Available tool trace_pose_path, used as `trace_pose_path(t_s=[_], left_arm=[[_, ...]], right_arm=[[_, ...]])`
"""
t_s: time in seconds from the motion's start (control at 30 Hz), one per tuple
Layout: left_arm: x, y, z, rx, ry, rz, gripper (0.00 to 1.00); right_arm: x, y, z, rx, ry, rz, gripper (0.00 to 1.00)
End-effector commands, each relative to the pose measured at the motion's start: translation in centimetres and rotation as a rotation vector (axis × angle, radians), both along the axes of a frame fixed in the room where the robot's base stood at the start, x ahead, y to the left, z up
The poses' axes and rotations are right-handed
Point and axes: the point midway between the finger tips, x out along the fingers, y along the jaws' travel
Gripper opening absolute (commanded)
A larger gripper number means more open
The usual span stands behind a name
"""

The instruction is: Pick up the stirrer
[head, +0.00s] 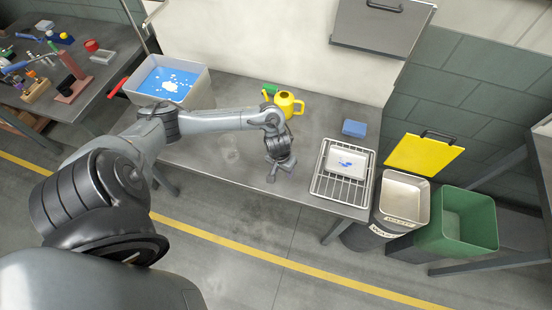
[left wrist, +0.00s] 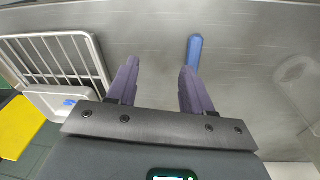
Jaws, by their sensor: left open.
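A slim blue rod (left wrist: 194,52), which looks like the stirrer or its handle, lies on the grey metal table in the left wrist view. Its near end is beside the tip of one finger, and part of it may be hidden behind that finger. I cannot make it out in the head view, where my gripper and arm cover that area. My left gripper (head: 281,174) is low over the table, left of the wire rack. In the left wrist view its two purple-grey fingers (left wrist: 159,80) are apart with bare table between them. My right gripper is not in view.
A wire rack (head: 319,185) with a white tray (head: 343,154) stands to the right of my left gripper. A blue sponge-like block (head: 354,128), a yellow watering can (head: 287,102) and a grey tub (head: 190,98) stand behind. Bins (head: 462,220) stand off the right end.

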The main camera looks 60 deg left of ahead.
Motion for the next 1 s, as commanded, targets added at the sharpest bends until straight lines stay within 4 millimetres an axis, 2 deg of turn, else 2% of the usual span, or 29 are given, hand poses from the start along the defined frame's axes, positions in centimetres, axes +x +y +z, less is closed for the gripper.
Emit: trace_pose_path(t_s=[0.03,0.1,0.23,0.5,0.83,1.0], left_arm=[[-0.2,1.7,1.5,0.009,0.03,0.056,0.51],[-0.7,3.2,2.3,0.014,0.065,0.122,0.51],[-1.3,4.7,2.4,0.018,0.103,0.193,0.51],[-1.4,5.0,-1.2,0.02,0.111,0.209,0.51],[-1.4,5.0,-3.2,0.02,0.108,0.208,0.51],[-1.4,5.2,-5.4,0.02,0.109,0.208,0.51]], right_arm=[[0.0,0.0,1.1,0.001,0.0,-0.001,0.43],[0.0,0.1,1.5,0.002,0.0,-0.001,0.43],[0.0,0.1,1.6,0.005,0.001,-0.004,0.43],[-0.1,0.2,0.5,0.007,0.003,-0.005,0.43],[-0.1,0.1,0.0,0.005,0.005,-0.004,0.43],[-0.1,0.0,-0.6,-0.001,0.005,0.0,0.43]])
